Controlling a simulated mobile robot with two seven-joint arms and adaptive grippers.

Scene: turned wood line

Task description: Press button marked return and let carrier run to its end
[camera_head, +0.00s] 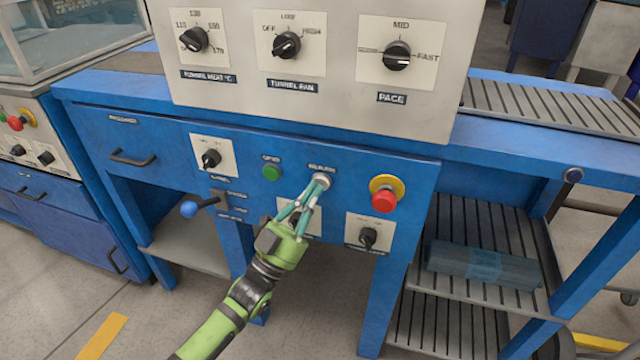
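A blue machine front (240,140) carries a row of controls. My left gripper (321,181) reaches up from below, its teal fingers drawn together at the tips. The tips are at a small pale round button (321,176) under a label too blurred to read for sure. They overlap the button; I cannot tell whether it is pressed in. A green button (271,172) sits to its left under another small label. No button clearly reads return. No carrier can be made out. My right gripper is out of view.
A red stop button (384,200) on a yellow ring is right of my fingers. A black knob (368,237) sits below it, and a blue-tipped lever (190,208) sticks out at left. A grey dial panel (330,100) overhangs above. A slatted conveyor (560,108) runs right.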

